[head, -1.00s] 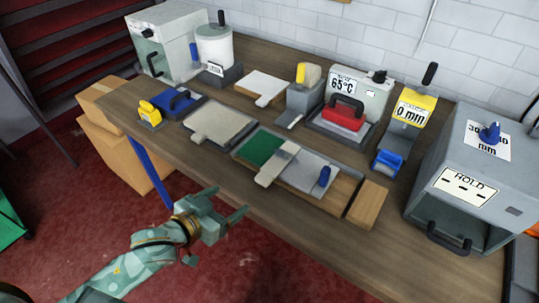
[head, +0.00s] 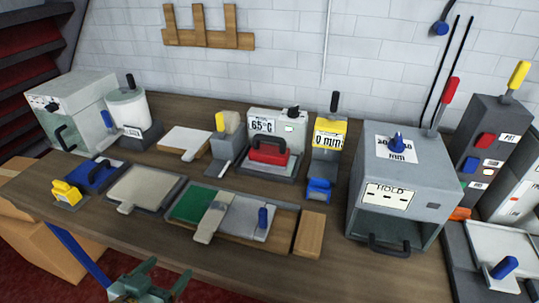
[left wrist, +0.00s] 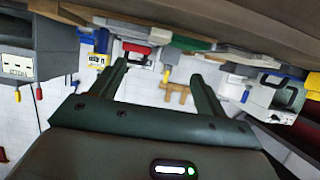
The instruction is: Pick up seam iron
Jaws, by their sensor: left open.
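The seam iron (head: 268,152) is a red block with a black handle. It sits on a grey stand in front of a box marked 65°C, at the back middle of the bench. It also shows small and upside down in the left wrist view (left wrist: 137,48). My left gripper (head: 167,274) is at the bottom of the head view, in front of the bench and well short of the iron. Its two fingers stand apart and empty in the left wrist view (left wrist: 158,78). My right gripper is in neither view.
A green and grey board (head: 190,202) and a beige plate (head: 146,185) lie along the bench front. A wooden block (head: 309,235) is right of the board. A yellow-labelled 0 mm device (head: 327,140) stands right of the iron; a large HOLD box (head: 427,205) is further right.

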